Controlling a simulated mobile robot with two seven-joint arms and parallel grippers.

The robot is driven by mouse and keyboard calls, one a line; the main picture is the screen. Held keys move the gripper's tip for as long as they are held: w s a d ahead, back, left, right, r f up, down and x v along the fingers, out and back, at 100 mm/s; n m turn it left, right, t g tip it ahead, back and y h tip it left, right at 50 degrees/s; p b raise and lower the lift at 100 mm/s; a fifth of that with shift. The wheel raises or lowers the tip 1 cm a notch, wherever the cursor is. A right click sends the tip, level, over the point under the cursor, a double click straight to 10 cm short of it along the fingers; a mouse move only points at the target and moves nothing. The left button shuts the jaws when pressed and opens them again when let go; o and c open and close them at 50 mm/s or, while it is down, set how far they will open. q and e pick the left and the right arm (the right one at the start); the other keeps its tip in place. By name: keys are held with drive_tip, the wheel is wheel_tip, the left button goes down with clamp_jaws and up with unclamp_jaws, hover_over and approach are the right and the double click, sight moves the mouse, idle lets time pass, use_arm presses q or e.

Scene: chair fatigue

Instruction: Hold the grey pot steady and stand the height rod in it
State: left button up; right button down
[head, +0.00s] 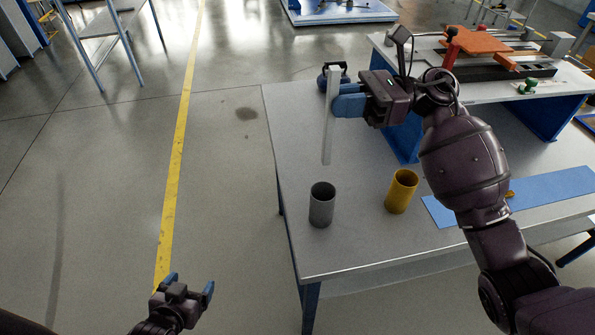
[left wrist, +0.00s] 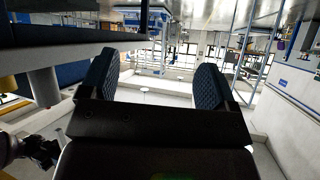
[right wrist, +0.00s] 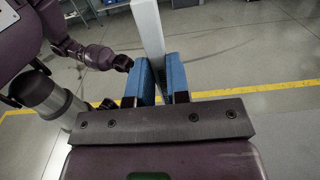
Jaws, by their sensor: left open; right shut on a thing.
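The grey pot (head: 321,205) stands upright on the table near its left edge, and its open top faces up. The height rod (head: 328,125) is a long pale bar hanging nearly upright, its lower end above and behind the pot, clear of it. My right gripper (head: 338,98) is shut on the rod near its upper part; the right wrist view also shows the rod (right wrist: 149,35) between the blue fingers. My left gripper (head: 190,288) is open and empty, low over the floor left of the table, apart from the pot. Its spread fingers also show in the left wrist view (left wrist: 155,85).
A yellow pot (head: 401,191) stands on the table (head: 290,120) right of the grey one. A blue mat (head: 555,188) lies further right, partly behind my right arm. A second bench (head: 550,85) with an orange device (head: 480,42) is behind. The floor left of the table is clear.

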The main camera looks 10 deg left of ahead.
use_arm(q)
drive_tip(key=shift+o, duration=0.2)
drive_tip(key=w+d+r+m+t, duration=0.1)
drive_tip(key=w+d+r+m, duration=0.1)
drive_tip(key=w, duration=0.3)
drive_tip(key=w+d+r+m+t+h, duration=0.1)
drive_tip(key=w+d+r+m, duration=0.1)
drive_tip(key=w+r, duration=0.2)
drive_tip(key=shift+w+t, duration=0.4)
drive_tip(key=shift+w, duration=0.6)
drive_tip(key=n+g+h, duration=0.3)
drive_tip(key=n+h, duration=1)
drive_tip(key=n, duration=1.8)
approach(322, 206)
wheel_tip(322, 206, down, 2)
drive_tip(key=w, duration=0.2)
drive_tip(key=x, duration=1.1)
drive_tip(key=shift+w+f, duration=0.25)
drive_tip(key=shift+w, duration=0.15)
drive_tip(key=shift+c, duration=0.3)
drive_tip(key=c, duration=1)
use_arm(e)
drive_tip(key=shift+f, duration=6.5)
